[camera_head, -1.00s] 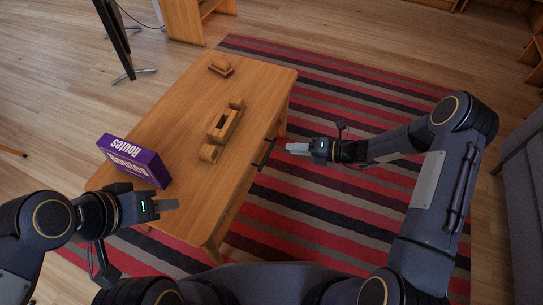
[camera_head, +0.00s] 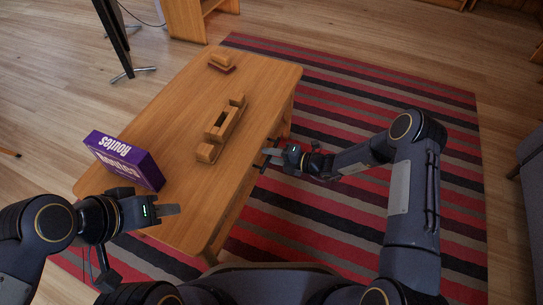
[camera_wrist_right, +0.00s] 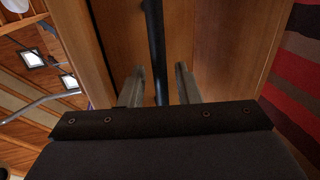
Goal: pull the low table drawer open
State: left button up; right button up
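The low wooden table (camera_head: 185,115) stands on the striped rug, with its drawer side facing my right arm. The drawer's dark bar handle (camera_wrist_right: 155,45) shows in the right wrist view, running between my right fingers in front of the wooden drawer front (camera_wrist_right: 205,30). My right gripper (camera_wrist_right: 160,85) is open, one finger on each side of the bar, with gaps visible. In the head view my right gripper (camera_head: 270,157) is at the table's right edge and largely hides the handle. My left gripper (camera_head: 172,210) is over the table's near end, apart from the handle; its finger gap is not clear.
A purple box (camera_head: 125,160) stands on the table near my left gripper. A wooden block piece (camera_head: 220,128) and a smaller one (camera_head: 222,62) lie farther along the top. The striped rug (camera_head: 380,100) is clear right of the table.

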pick_arm(q)
jog(key=shift+d, duration=0.1)
pick_arm(e)
jog(key=shift+s+d, duration=0.1)
jog(key=c, duration=0.5)
jog(key=shift+w, duration=0.2)
grip_shut()
pick_arm(q)
jog(key=shift+w+a, duration=0.25)
jog(key=shift+w, duration=0.1)
pick_arm(e)
jog(key=shift+w+a+r, duration=0.1)
jog(key=shift+w+a, duration=0.1)
jog(key=shift+w, duration=0.05)
pick_arm(q)
jog(key=shift+s, duration=0.1)
